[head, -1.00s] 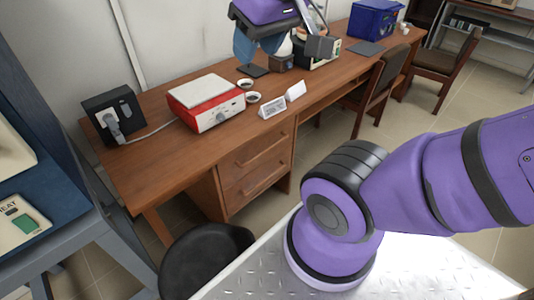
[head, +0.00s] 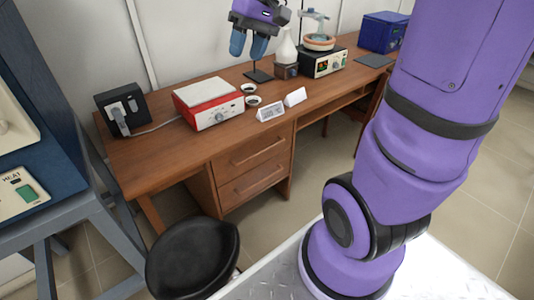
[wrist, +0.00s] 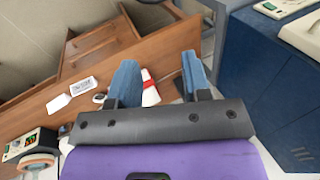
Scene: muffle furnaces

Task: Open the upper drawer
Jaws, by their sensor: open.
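The wooden desk (head: 150,165) has two stacked drawers under its top, both shut. The upper drawer (head: 250,149) has a wooden bar handle on its front. The lower drawer (head: 252,184) is just below it. The drawer fronts also show upside down in the wrist view, with the upper drawer (wrist: 108,57) left of the fingers. My gripper (head: 248,44) is open and empty, its blue fingers pointing down. It appears high over the desk's back part in the head view, apart from the drawers. In the wrist view the fingers (wrist: 158,62) are spread wide.
A black stool (head: 195,258) stands in front of the desk's left part. A blue furnace stand (head: 50,160) is at left. The floor before the drawers is clear.

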